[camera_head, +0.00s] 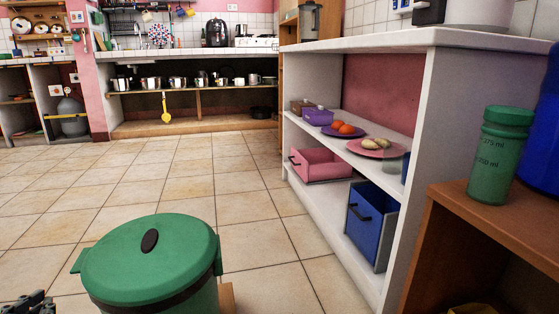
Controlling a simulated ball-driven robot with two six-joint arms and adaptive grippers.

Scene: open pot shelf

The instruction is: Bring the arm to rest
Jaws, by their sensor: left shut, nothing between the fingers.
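My left gripper (30,304) shows only as a dark part at the bottom left corner of the head view. It is shut and empty, left of a large green pot and apart from it. The green pot (165,290) has a green lid (115,262) with a dark oval knob, and its bottom is cut off by the frame. My right gripper is not in view.
A white shelf unit (440,110) stands to the right, with a pink drawer (320,168), a blue drawer (368,225) and plates of food. A green bottle (496,165) stands on a wooden cabinet (455,197). Open tiled floor (185,180) lies beyond the pot.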

